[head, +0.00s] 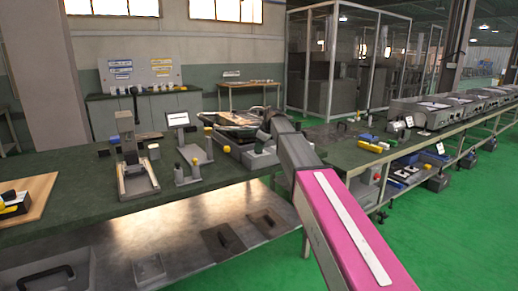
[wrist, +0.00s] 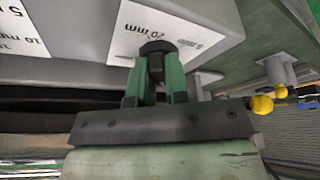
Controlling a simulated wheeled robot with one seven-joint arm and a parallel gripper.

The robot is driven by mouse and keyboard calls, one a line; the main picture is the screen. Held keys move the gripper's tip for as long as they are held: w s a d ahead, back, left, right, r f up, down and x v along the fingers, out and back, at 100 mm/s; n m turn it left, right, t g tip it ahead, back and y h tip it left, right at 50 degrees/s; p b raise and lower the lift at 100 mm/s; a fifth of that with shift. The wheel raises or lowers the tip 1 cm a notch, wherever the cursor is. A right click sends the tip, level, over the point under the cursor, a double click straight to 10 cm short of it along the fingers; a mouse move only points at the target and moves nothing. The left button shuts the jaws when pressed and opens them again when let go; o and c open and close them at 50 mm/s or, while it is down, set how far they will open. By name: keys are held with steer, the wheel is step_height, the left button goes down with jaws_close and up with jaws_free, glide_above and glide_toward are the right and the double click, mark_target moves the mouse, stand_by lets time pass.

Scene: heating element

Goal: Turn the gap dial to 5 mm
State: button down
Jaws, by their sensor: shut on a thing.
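The gap dial (wrist: 157,47) is a small dark knob on a pale grey housing (wrist: 70,70) in the wrist view. White labels (wrist: 195,20) are around it; one reads "20 mm" just above the knob, and another tilted one looks like "5 mm" to its right. My gripper (wrist: 156,72) has two green fingers, one on each side of the knob, closed on it. Its exact pointer direction is hidden or too dark to tell. In the head view my arm reaches to the machine on the bench, and the dial and fingers are hidden.
The green workbench (head: 80,230) holds a press-like stand (head: 130,165) and a small display on a post (head: 178,120) left of the machine. A yellow knob (wrist: 262,104) sticks out right of my gripper. A second bench with several machines stands at the right.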

steer(key=n+g, duration=0.1)
steer(key=n, duration=0.3)
steer(key=shift+w+n+g, duration=0.15)
steer(key=shift+n+g, duration=0.15)
steer(key=shift+g, duration=0.1)
steer(key=shift+n+g, duration=0.7)
steer(key=shift+n, duration=1.2)
steer(key=c, duration=1.1)
jaws_free()
steer(key=v, duration=1)
steer(key=shift+r, duration=0.4)
